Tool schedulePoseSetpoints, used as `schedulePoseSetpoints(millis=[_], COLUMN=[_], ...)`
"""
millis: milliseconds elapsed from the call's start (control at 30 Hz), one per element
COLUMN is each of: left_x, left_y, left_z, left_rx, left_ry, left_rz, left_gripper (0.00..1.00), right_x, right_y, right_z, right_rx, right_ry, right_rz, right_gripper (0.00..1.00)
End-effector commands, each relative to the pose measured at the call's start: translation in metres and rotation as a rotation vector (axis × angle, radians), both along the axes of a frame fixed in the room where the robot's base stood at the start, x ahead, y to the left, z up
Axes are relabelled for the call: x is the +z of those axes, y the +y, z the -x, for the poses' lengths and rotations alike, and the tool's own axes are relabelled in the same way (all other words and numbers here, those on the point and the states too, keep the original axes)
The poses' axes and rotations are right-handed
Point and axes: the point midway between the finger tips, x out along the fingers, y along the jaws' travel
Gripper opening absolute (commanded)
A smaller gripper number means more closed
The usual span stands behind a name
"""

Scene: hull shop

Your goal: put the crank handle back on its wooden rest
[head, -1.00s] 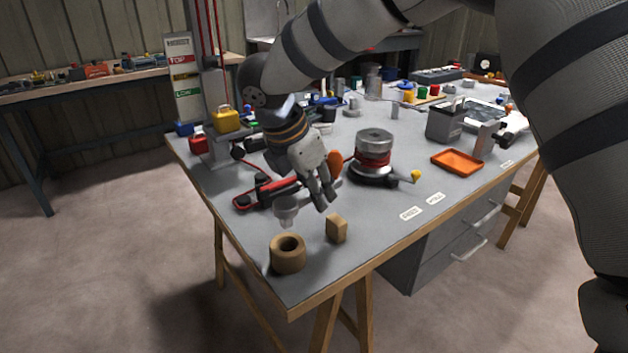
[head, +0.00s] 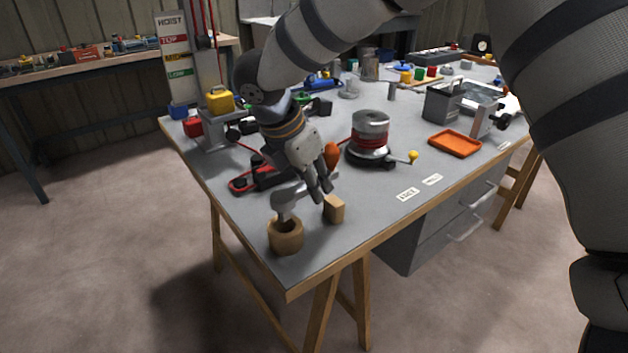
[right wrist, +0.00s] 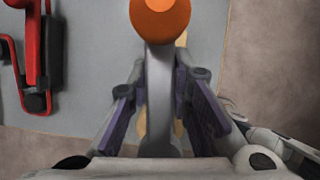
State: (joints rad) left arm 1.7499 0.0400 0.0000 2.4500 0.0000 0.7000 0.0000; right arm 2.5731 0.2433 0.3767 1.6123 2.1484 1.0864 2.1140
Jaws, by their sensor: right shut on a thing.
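The crank handle is grey metal with an orange knob (head: 332,155). Its arm (head: 292,192) runs left from my right gripper (head: 321,192), which is shut on it; the orange knob also shows in the right wrist view (right wrist: 160,16). The socket end points down at the mouth of the round wooden rest (head: 286,240). I cannot tell how far inside the mouth it is. A small wooden block (head: 334,211) stands just right of the round rest, close below my fingertips. In the right wrist view the crank's arm covers most of the wood.
A red-and-black tool (head: 255,181) lies left of the gripper. The hoist post (head: 212,130) is behind left. The table's front edge is close to the rest.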

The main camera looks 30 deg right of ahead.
Motion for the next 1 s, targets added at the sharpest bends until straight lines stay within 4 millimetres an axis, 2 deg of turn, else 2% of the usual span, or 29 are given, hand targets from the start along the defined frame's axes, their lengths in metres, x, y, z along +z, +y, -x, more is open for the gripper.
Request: schedulePoseSetpoints(millis=[1000], left_x=[0.0032], left_y=[0.0000], left_z=[-0.0034], left_rx=[0.000], left_ry=[-0.012], left_rz=[0.001], left_gripper=[0.00], right_x=[-0.0068], right_y=[0.0002], right_z=[-0.0002], right_rx=[0.001], right_ry=[-0.001], right_rz=[0.000], right_gripper=[0.00])
